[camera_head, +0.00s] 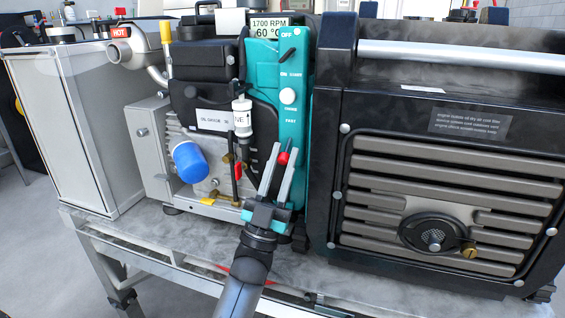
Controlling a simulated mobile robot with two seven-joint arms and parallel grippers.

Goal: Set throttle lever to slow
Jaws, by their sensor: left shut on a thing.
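A teal control panel (292,70) stands upright on the engine, with a small OFF switch at its top, a white round knob and a FAST label below. The throttle lever's red knob (284,158) shows low on the panel, below FAST. My left gripper (283,160) comes up from below, with its two grey fingers on either side of the red knob and shut on it. Any SLOW marking is hidden or too small to read. My right gripper is not in view.
A display (269,27) above reads 1700 RPM and 60 °C. A blue filter (188,162) and a HOT-marked pipe (119,50) are at left. A black slatted housing (455,170) stands close at right. All rest on a grey cart top (140,225).

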